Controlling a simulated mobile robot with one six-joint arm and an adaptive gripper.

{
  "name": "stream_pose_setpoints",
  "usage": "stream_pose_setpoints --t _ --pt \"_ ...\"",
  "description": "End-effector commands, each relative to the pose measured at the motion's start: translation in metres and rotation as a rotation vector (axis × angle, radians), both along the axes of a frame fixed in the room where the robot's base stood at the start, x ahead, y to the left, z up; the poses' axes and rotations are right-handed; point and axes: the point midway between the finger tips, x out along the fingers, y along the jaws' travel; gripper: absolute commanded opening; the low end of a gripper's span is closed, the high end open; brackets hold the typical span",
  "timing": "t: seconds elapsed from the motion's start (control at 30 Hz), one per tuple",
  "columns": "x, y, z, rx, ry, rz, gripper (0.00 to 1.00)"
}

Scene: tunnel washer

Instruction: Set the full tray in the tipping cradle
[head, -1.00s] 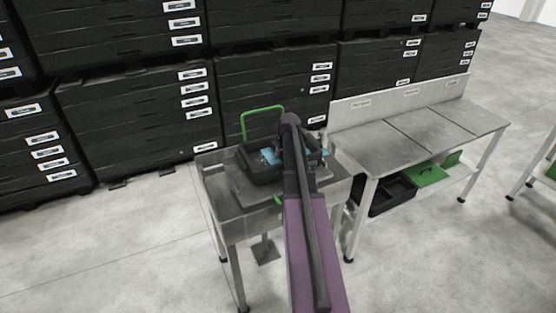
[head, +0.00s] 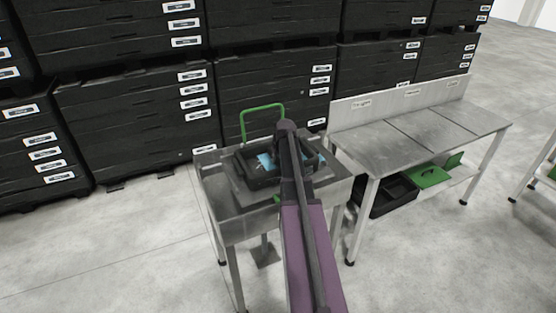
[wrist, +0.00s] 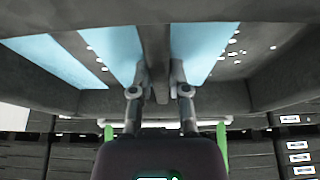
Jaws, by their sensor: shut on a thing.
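The full tray (head: 262,182) is dark, with blue pieces and small white bits inside. It is at the tipping cradle, on the steel stand, below the cradle's upright green handle (head: 262,107). My arm hides the tray's right part, and I cannot tell whether the tray rests fully on the cradle. In the wrist view my gripper (wrist: 158,78) is shut on the tray's central divider, with blue pieces (wrist: 110,55) on both sides. Green uprights (wrist: 222,145) of the handle show beyond my gripper.
The steel stand (head: 222,222) has open floor at its left. A steel sorting bench (head: 425,135) stands close at the right, with a black bin (head: 388,198) and a green box (head: 430,177) on its lower shelf. Stacked black drawer units (head: 135,115) line the back.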

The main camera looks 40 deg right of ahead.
Motion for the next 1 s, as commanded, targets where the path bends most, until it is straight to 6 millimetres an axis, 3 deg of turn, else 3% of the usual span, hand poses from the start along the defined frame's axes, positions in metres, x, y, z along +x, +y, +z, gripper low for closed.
stream_pose_setpoints --t 0.23,0.27,0.37,1.0 --pt "0.0002 0.0002 -0.0018 0.0 -0.001 0.0 0.0" --pt "0.0001 0.0002 -0.0019 0.0 0.0 0.0 0.25" --pt "0.0001 0.0002 -0.0012 0.0 0.0 0.0 0.55" --pt "-0.0018 0.0006 0.0059 0.0 0.0 0.0 0.56"
